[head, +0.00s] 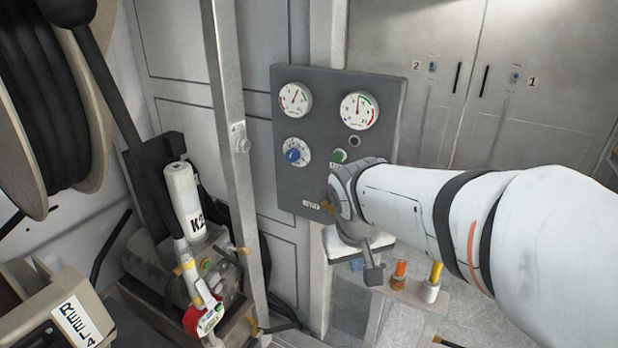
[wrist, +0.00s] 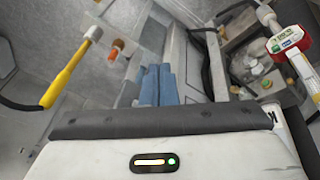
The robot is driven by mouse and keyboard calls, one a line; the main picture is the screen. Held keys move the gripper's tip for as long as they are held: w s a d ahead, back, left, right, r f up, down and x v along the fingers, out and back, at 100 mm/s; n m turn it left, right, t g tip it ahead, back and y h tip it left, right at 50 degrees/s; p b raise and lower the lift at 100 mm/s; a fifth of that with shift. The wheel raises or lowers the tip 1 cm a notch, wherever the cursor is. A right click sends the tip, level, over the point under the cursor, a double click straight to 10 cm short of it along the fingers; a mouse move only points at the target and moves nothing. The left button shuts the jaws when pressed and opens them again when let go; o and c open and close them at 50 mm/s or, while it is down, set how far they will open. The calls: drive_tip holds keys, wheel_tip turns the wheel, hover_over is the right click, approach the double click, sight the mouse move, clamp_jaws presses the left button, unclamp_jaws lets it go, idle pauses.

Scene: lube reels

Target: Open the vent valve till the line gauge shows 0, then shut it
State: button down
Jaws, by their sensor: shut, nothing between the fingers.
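My gripper (head: 373,273) hangs below my wrist, shut and empty, apart from the valve. The wrist view does not show the valve.
The panel also has a blue knob (head: 292,155) and a green button (head: 339,156). A metal upright (head: 228,100) stands left of it, with a hose reel (head: 50,110) beyond. Orange-topped (head: 399,269) and yellow-handled (head: 435,275) items stand on a low shelf.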

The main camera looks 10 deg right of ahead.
drive_tip(key=w+a+r+n+t+h+b, duration=0.1)
drive_tip(key=w+a+t, duration=0.15)
drive_tip(key=w, duration=0.85)
drive_tip(key=w+a+n+t+h, duration=0.1)
drive_tip(key=w+a, duration=0.3)
drive_tip(key=w, duration=0.6)
drive_tip(key=w+d+f+p, duration=0.1)
drive_tip(key=w+d+f, duration=0.5)
drive_tip(key=f, duration=0.1)
drive_tip(key=shift+w+d+f+p, duration=0.3)
drive_tip(key=shift+p, duration=0.1)
